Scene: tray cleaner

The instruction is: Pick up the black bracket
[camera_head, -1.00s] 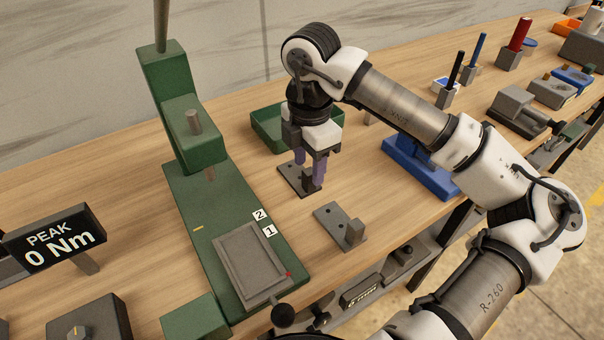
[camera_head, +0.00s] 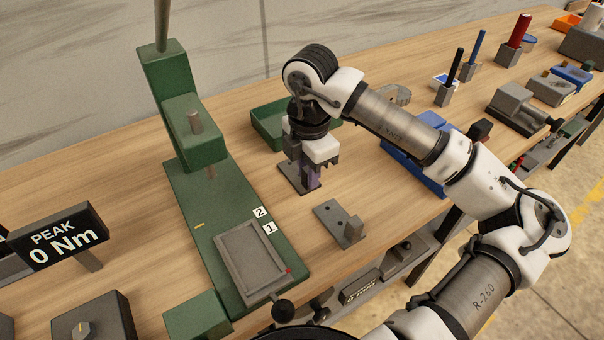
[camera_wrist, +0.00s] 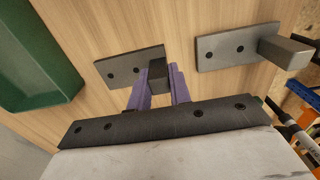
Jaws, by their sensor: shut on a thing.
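The black bracket (camera_head: 287,182) is a dark plate with holes and an upright block, on the wooden bench right of the green press. In the wrist view the black bracket (camera_wrist: 119,71) shows its plate with two holes and its block between the purple fingers. My gripper (camera_head: 309,181) points down over it, and in the wrist view my gripper (camera_wrist: 158,84) is shut on the block. The plate appears to rest on the bench; the fingers hide part of the block. A similar grey bracket (camera_head: 329,217) lies nearby to the right, also in the wrist view (camera_wrist: 220,50).
The green press (camera_head: 205,222) stands close on the left. A green tray (camera_head: 262,124) is just behind my gripper. A blue object (camera_head: 432,182) lies to the right under my arm. Bare bench surrounds the brackets, with the bench's front edge beyond the grey one.

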